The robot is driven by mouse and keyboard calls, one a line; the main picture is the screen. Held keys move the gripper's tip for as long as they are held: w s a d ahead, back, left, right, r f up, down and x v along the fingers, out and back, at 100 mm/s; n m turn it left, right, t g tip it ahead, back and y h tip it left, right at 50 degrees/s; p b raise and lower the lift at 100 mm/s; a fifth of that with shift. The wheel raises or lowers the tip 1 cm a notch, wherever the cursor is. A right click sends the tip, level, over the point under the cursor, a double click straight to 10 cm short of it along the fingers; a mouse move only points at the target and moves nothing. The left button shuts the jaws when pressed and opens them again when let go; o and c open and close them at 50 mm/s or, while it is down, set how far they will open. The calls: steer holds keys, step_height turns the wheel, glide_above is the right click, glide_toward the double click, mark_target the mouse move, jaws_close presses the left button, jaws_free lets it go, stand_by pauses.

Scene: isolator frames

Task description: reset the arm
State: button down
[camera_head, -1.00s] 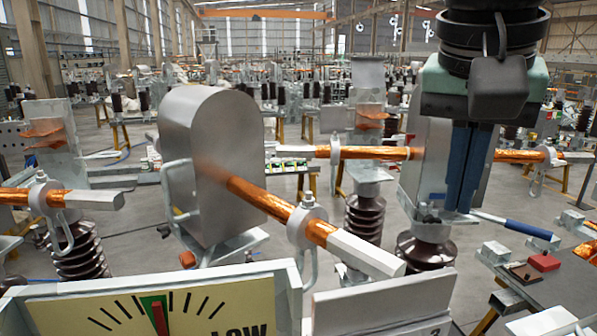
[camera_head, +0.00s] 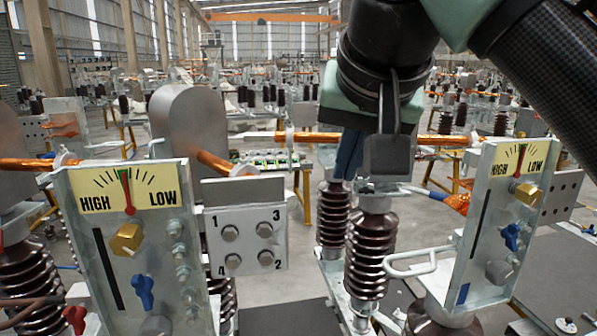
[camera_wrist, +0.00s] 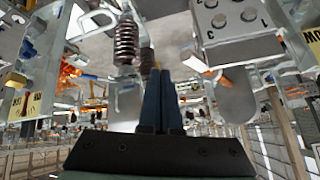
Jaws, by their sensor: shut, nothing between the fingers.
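My gripper (camera_head: 346,172) hangs in the upper middle of the head view, below my dark wrist. Its two blue fingers point down, partly hidden behind a dark block on my wrist. In the wrist view the fingers (camera_wrist: 163,75) lie side by side, closed, with nothing between them. They appear in front of a brown ribbed insulator (camera_head: 365,255) in the head view; I cannot tell whether they touch anything. My forearm reaches in from the upper right.
A panel with a HIGH/LOW dial (camera_head: 128,188) and knobs stands at front left; a similar panel (camera_head: 512,180) stands at right. A plate with numbered bolts (camera_head: 246,235) is between them. Copper bars (camera_head: 308,137) and grey housings (camera_head: 190,115) stand behind.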

steer(key=w+a+n+t+y, duration=0.1)
steer(key=a, duration=0.2)
steer(key=w+a+r+n+t+y, duration=0.1)
steer(key=a, duration=0.2)
steer(key=w+a+r+n+t+y, duration=0.1)
steer(key=a, duration=0.2)
steer(key=shift+w+a+r, duration=0.1)
steer(key=shift+a+r, duration=0.05)
steer(key=shift+r, duration=0.05)
steer(key=a+r+t+y, duration=0.1)
steer(key=s+a+r+n+t+y, duration=0.1)
steer(key=a+r, duration=0.1)
steer(key=s+r+n+t+y, duration=0.2)
steer(key=s+r+t+y, duration=0.1)
steer(key=s+r+t, duration=0.4)
steer(key=s+d+r+m+t+h, duration=0.1)
steer(key=s+d+m+t+h, duration=0.3)
steer(key=s+d+t+h, duration=0.3)
step_height(320, 180, down, 17)
steer(key=s+h+b, duration=0.1)
steer(key=s+b, duration=0.1)
steer(key=b, duration=1.5)
steer(key=shift+f+t+h+b, duration=0.2)
steer(key=shift+t+h+b, duration=0.1)
